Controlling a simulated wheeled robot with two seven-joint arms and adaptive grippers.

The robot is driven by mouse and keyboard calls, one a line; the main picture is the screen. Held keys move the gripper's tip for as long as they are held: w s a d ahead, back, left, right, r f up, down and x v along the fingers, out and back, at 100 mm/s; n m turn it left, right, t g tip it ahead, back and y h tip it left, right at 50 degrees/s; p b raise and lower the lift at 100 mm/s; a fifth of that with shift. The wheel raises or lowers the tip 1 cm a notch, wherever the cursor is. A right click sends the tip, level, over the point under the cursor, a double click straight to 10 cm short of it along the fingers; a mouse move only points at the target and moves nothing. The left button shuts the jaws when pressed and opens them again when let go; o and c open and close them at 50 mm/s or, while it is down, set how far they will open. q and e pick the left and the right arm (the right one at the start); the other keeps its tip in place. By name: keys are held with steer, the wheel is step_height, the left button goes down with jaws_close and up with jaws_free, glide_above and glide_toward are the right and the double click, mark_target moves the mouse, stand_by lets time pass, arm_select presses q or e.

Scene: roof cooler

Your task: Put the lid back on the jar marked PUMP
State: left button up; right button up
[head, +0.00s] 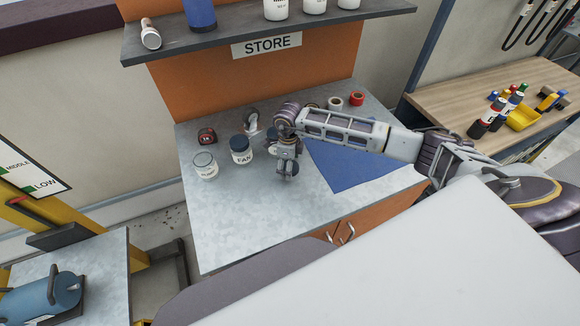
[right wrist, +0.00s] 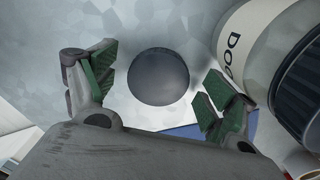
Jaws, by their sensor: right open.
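A dark round lid (right wrist: 158,77) lies on the grey metal bench top. In the right wrist view it sits between the spread fingers of my right gripper (right wrist: 156,88), apart from both. In the head view the right gripper (head: 286,170) hangs low over the bench and mostly hides the lid. A pale jar (head: 205,167) without a dark lid stands at the left of the bench; its label is too small to read surely. My left gripper is not in view.
A dark-lidded jar marked FAN (head: 241,152) stands between the pale jar and my gripper. Another dark-lidded jar, its label starting "DOO" (right wrist: 245,45), stands close beside the right gripper. A red tape measure (head: 207,136) and a blue mat (head: 350,165) lie on the bench.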

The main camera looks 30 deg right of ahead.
steer(key=shift+c, duration=0.3)
steer(key=c, duration=0.7)
steer(key=shift+o, duration=0.2)
steer(key=shift+r, duration=0.15)
arm_select(q)
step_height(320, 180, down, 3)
steer(key=b, duration=0.3)
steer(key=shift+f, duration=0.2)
arm_select(e)
step_height(320, 180, up, 18)
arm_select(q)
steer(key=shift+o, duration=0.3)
